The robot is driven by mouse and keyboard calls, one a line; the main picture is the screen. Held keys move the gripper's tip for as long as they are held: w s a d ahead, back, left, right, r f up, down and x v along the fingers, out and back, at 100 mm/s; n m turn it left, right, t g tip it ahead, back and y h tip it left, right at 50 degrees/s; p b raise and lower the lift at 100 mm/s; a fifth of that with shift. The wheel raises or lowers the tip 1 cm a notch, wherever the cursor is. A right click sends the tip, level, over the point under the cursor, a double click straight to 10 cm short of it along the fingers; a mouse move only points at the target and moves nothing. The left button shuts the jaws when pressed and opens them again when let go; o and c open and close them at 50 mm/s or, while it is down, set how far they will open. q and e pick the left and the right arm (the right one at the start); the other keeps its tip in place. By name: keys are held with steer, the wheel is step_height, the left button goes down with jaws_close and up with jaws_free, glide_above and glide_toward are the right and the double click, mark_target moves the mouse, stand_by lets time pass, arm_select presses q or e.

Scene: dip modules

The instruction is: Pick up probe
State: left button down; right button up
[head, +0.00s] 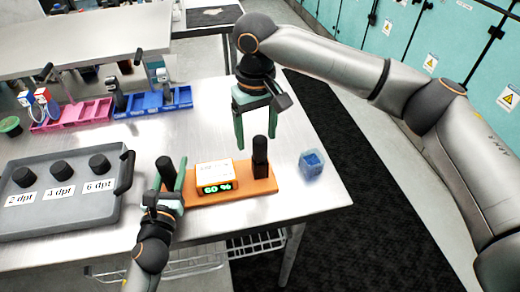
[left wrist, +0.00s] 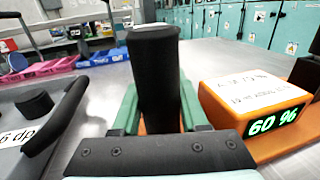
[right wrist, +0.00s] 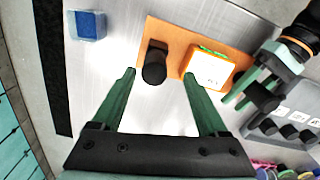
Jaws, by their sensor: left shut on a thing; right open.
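An orange board (head: 250,188) lies on the metal table, with a black post at each end and an orange-and-white box (head: 213,176) reading "60 %" between them. No part is labelled as the probe. My left gripper (head: 170,180) is shut on the left black post (left wrist: 155,75), its green fingers on either side. My right gripper (head: 256,138) is open and points down above the right black post (head: 260,152). In the right wrist view that post (right wrist: 155,65) shows between the open fingertips, apart from them.
A blue container (head: 312,164) stands close to the board's right end. A grey tray (head: 60,222) with black knobs labelled 2, 4 and 6 dpt lies at left. Pink (head: 72,116) and blue racks (head: 180,97) stand behind. The table's right edge is near.

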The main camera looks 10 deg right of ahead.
mark_target(260, 149)
steer(key=shift+w+d+f, duration=0.1)
steer(key=shift+d+f, duration=0.1)
steer(key=shift+f, duration=1.15)
steer(key=shift+d+f, duration=0.2)
steer(key=shift+f, duration=1.15)
jaws_close()
